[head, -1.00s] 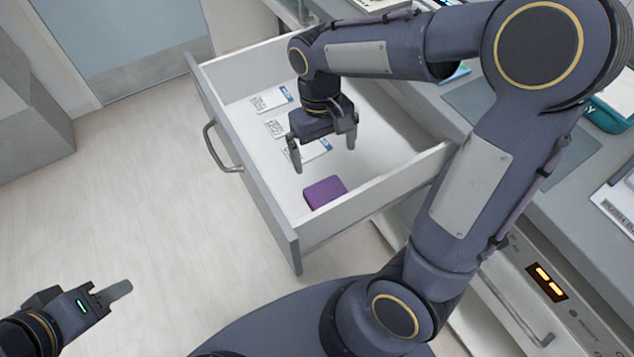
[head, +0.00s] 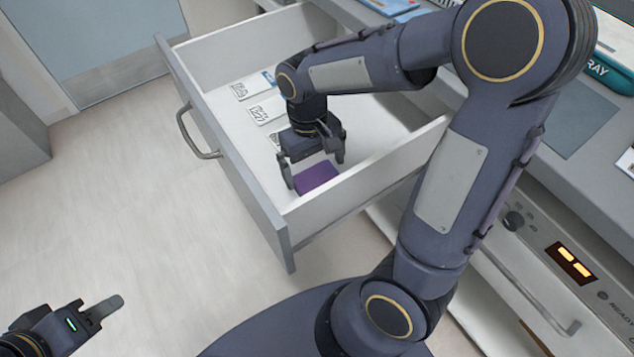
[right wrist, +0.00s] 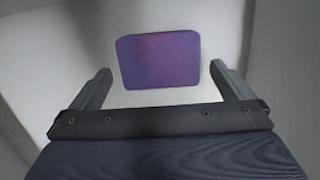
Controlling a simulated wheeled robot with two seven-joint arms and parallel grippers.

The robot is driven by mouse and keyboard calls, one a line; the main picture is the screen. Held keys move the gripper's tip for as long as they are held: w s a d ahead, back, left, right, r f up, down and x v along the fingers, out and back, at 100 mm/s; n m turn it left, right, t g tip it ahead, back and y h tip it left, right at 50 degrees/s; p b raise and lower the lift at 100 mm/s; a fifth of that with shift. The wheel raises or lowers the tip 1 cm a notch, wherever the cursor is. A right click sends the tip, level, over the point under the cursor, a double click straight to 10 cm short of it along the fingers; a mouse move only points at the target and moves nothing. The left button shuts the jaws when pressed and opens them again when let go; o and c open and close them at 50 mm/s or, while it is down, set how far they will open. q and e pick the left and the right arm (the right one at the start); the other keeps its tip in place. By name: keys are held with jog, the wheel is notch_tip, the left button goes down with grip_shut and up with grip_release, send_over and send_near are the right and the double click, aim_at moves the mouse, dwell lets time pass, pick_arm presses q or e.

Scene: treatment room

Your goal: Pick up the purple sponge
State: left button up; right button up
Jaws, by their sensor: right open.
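The purple sponge (head: 316,178) lies on the floor of the open drawer, near its front right corner. It also shows in the right wrist view (right wrist: 159,60), ahead of and between the two fingers. My right gripper (head: 315,173) is open and empty, pointing down inside the drawer just over the sponge, its fingers to either side in the head view. In the right wrist view the right gripper (right wrist: 162,88) shows a clear gap between fingers and sponge. My left gripper (head: 103,308) is at the lower left, over the floor; its jaw opening cannot be made out.
The drawer (head: 227,157) is pulled out, with its walls close around my right gripper. Several printed packets (head: 262,110) lie farther back in it. A counter (head: 480,128) stands to the right, with a teal box (head: 609,75) on it. The floor at left is clear.

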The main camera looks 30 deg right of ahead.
aim_at(317, 177)
jog(key=f, duration=0.3)
jog(key=shift+s+f+b, duration=0.15)
jog(key=shift+s+b, duration=0.15)
jog(key=shift+b, duration=0.05)
jog(key=shift+c, duration=0.3)
jog(key=c, duration=0.7)
jog(key=shift+c, duration=0.2)
jog(key=shift+r, duration=0.2)
notch_tip(317, 177, up, 9)
jog(key=p, duration=0.3)
jog(key=shift+f, duration=0.2)
jog(key=shift+r, duration=0.6)
